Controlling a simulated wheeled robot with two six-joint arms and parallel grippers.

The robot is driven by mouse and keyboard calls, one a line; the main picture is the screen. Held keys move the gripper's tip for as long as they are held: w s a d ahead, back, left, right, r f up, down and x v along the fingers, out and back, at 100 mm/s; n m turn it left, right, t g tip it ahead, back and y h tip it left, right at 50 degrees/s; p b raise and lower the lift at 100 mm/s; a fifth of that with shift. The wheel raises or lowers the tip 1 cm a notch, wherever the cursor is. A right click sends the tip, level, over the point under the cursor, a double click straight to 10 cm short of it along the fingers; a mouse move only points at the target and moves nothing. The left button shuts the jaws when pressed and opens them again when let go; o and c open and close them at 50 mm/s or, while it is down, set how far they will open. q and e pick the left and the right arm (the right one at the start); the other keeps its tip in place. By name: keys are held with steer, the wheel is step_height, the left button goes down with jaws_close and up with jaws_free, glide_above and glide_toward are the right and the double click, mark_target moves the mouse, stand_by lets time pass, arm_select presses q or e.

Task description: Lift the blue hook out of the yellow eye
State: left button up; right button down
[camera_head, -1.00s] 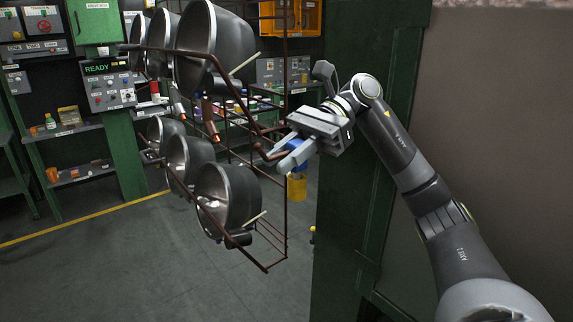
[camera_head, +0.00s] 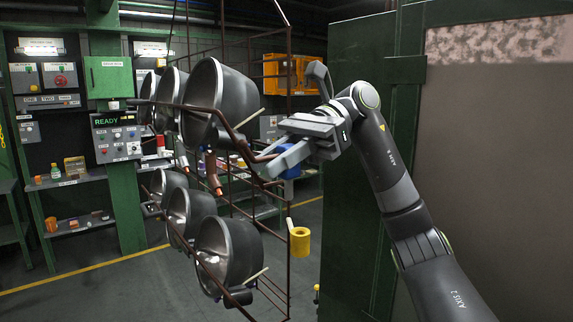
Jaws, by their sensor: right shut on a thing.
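My right gripper (camera_head: 284,158) comes in from the right and is shut on the blue hook (camera_head: 289,173). Its fingers hide much of the hook, and only a blue part shows below and between them. My left gripper is not in view.
Several dark metal pots (camera_head: 229,253) hang on the thin brown rack (camera_head: 289,270) left of the gripper. A green cabinet or doorway post (camera_head: 360,200) stands close on the right. Shelves and a control panel (camera_head: 117,137) are at the back left.

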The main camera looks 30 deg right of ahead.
steer(key=a, duration=0.7)
steer(key=shift+s+a, duration=0.3)
steer(key=shift+a, duration=0.05)
